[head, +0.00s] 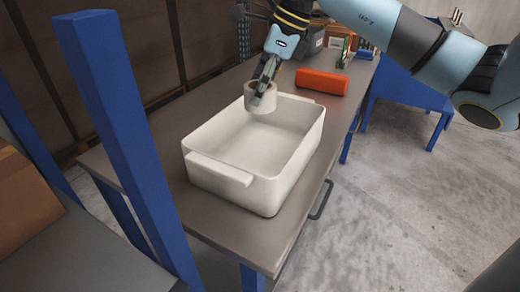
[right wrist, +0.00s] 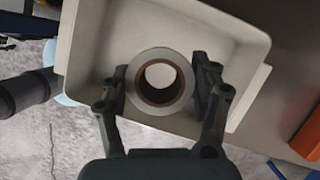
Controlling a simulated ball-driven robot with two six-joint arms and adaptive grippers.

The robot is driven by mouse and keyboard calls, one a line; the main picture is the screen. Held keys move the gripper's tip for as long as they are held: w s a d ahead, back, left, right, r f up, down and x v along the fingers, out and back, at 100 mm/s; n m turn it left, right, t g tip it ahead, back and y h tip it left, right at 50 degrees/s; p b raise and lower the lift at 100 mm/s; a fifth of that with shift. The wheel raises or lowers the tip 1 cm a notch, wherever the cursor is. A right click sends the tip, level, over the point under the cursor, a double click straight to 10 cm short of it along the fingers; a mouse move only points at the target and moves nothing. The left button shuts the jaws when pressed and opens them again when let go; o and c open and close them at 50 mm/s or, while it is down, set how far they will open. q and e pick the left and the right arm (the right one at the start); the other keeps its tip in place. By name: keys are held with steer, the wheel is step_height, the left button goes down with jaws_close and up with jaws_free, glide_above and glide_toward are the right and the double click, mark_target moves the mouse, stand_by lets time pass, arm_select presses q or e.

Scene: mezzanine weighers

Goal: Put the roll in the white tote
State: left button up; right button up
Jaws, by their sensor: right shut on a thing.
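The white tote (head: 230,182) stands on the grey workbench, open at the top, with a handle ledge at each end. My right gripper (head: 265,90) is shut on the roll (head: 257,103), a pale ring with a brown core. It holds the roll above the far left part of the tote. In the right wrist view the roll (right wrist: 180,100) sits between the two fingers of the gripper (right wrist: 160,88), with the tote (right wrist: 90,45) below it. The tote's visible floor is empty. My left gripper is not in view.
An orange case (head: 322,82) lies on the workbench (head: 175,128) behind the tote. Dark bins and small boxes stand at the far end. A blue post (head: 125,125) rises at the near left. Bare bench lies left of the tote.

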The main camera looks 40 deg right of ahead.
glide_toward(253, 158)
steer(key=shift+w+a+f, duration=0.15)
steer(key=shift+w+a, duration=0.55)
steer(key=shift+f+b, duration=0.3)
steer(key=shift+f, duration=1.8)
steer(key=o, duration=1.2)
steer(key=shift+f, duration=0.1)
steer(key=shift+o, duration=0.4)
